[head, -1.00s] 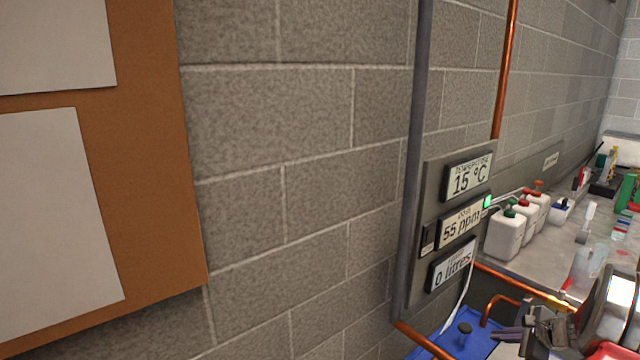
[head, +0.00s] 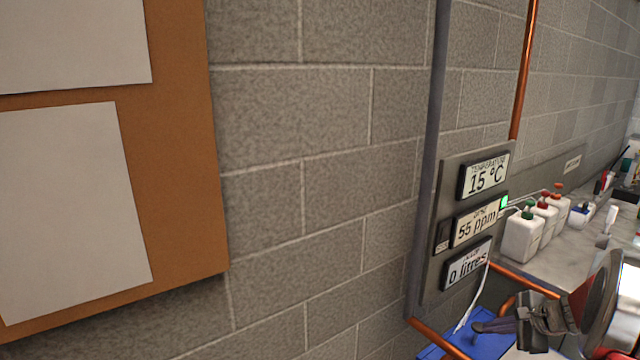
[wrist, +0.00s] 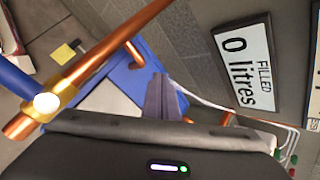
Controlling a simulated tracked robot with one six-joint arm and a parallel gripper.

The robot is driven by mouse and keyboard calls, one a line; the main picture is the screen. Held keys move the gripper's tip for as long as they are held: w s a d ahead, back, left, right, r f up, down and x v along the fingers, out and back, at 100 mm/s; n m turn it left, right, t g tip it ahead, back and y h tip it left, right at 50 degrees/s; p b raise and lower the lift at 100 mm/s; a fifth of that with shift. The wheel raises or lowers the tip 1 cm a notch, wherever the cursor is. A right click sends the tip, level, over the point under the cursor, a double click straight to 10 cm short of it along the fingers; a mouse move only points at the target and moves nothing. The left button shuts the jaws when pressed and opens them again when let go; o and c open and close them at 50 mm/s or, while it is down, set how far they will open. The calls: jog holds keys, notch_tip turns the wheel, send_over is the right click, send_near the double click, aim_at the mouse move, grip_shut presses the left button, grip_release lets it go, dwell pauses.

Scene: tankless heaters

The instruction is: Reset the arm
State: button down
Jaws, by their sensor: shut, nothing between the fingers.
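My gripper (head: 490,326) is at the lower right of the head view, in front of the wall panel's lower end. It is shut and empty. In the wrist view, its closed fingers (wrist: 161,97) show as a grey wedge over a blue and white surface. Part of my arm fills the head view's lower right corner and hides what is behind it.
A grey panel (head: 431,262) with three displays, reading 15 °C, 55 ppm and 0 litres, is on the block wall close to my gripper. Copper pipes (wrist: 98,68) run near it. Several white bottles (head: 522,238) stand on the counter. A corkboard (head: 185,150) hangs at left.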

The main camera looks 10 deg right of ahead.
jog(key=s+a+r+n+g, duration=0.1)
jog(key=s+a+r+n, duration=0.2)
jog(key=a, duration=0.5)
jog(key=s+a+r+n+g, duration=0.1)
jog(key=a+r+n, duration=0.35)
jog(key=a, duration=0.45)
jog(key=s+a+r+n, duration=0.25)
jog(key=a+r, duration=0.25)
jog(key=a, duration=0.3)
jog(key=s+a+r+n+h, duration=0.1)
jog(key=s+a+n, duration=0.4)
jog(key=s, duration=0.4)
jog(key=s+a+r+n+h, duration=0.1)
jog(key=s+a+n, duration=0.5)
jog(key=s, duration=0.3)
jog(key=shift+s+a+r+n, duration=0.2)
jog(key=shift+a+r+n, duration=0.1)
jog(key=shift+a, duration=0.35)
